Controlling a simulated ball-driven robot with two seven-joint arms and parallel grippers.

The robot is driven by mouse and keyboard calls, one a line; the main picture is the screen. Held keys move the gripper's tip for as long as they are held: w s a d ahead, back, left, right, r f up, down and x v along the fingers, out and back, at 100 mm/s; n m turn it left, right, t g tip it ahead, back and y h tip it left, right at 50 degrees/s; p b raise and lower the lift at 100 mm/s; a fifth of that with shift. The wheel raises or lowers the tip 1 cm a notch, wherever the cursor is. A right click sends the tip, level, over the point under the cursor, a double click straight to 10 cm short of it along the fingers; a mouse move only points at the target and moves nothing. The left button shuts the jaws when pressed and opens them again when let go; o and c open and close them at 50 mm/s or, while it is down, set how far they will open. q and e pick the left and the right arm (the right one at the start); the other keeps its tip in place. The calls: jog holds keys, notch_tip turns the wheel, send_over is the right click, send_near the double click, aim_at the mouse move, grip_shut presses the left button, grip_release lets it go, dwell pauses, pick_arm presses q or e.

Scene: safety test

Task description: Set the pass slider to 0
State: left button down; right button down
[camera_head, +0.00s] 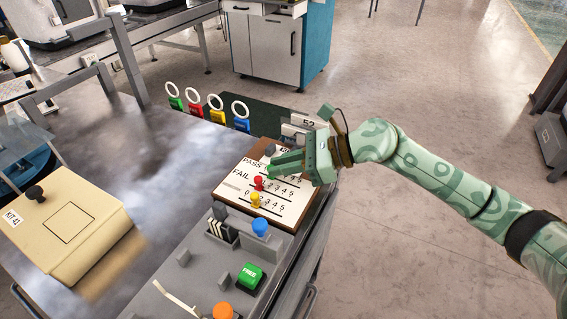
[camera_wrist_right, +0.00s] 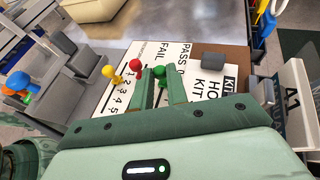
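The slider panel (camera_head: 232,187) is a white board on a brown base with PASS and FAIL rows and numbers. In the wrist view a green knob (camera_wrist_right: 160,72) stands in the PASS row, between my right gripper's fingertips (camera_wrist_right: 161,76). The number beside the knob is hidden. The fingers are apart; I cannot tell whether they press on the knob. In the head view my right gripper (camera_head: 272,168) reaches in from the right and covers most of the PASS row. A red knob (camera_head: 258,183) stands at the low end of the FAIL row. My left gripper is not in view.
A yellow knob (camera_head: 255,199) stands close beside the red one. A blue knob (camera_head: 260,227), a green FREE button (camera_head: 250,275) and an orange knob (camera_head: 223,311) are nearer. Coloured ringed tags (camera_head: 217,110) stand behind. A beige kit box (camera_head: 70,225) is at left.

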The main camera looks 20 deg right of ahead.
jog(key=shift+w+a, duration=0.75)
jog(key=shift+w, duration=0.25)
jog(key=c, duration=1.4)
grip_release()
jog(key=shift+w, duration=0.1)
